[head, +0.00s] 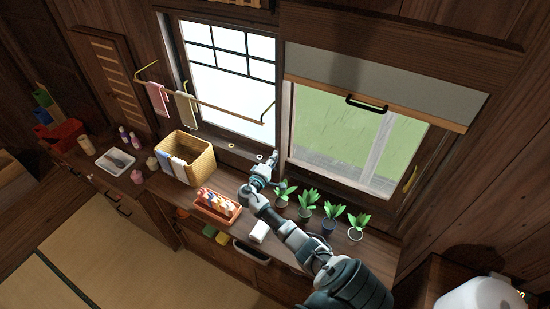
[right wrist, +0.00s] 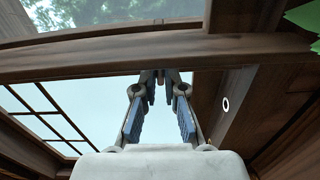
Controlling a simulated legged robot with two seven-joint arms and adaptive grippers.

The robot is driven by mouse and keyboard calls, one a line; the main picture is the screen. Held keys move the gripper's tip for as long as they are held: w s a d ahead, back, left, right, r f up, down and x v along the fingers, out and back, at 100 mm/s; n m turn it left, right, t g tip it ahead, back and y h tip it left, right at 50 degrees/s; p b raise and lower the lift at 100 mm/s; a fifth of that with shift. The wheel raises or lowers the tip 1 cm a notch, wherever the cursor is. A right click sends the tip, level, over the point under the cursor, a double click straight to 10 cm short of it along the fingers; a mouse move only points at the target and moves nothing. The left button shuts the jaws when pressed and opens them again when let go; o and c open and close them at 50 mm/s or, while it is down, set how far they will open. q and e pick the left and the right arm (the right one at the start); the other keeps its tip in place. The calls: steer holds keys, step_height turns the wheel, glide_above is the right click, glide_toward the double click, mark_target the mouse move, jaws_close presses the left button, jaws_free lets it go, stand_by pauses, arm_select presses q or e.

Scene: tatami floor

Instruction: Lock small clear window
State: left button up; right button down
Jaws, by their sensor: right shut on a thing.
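A clear window pane (head: 342,118) with green outdoors behind it fills the right opening, partly covered by a grey blind (head: 355,75). A paler window with a dark grid (head: 228,65) stands on the left. My right gripper (head: 274,157) is at the foot of the wooden post between the two windows. In the right wrist view, the right gripper (right wrist: 160,76) has its fingertips together on a small dark part at the window frame (right wrist: 100,54). The fingers hide most of this part, so I cannot tell its shape or whether it is a latch. My left gripper is not in view.
Potted plants (head: 332,215) stand on the counter close to the right of my arm. A towel rail (head: 215,102) crosses the left window. A white ring (head: 260,157) is beside the gripper.

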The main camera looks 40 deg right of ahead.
steer(key=shift+w+r+n, duration=0.15)
steer(key=shift+n, duration=0.15)
steer(key=c, duration=1.5)
jaws_free()
steer(key=shift+c, duration=0.2)
steer(key=v, duration=1.1)
steer(key=shift+a+f, duration=0.3)
steer(key=shift+a, duration=0.05)
steer(key=shift+w+d, duration=0.1)
steer(key=shift+d, duration=0.05)
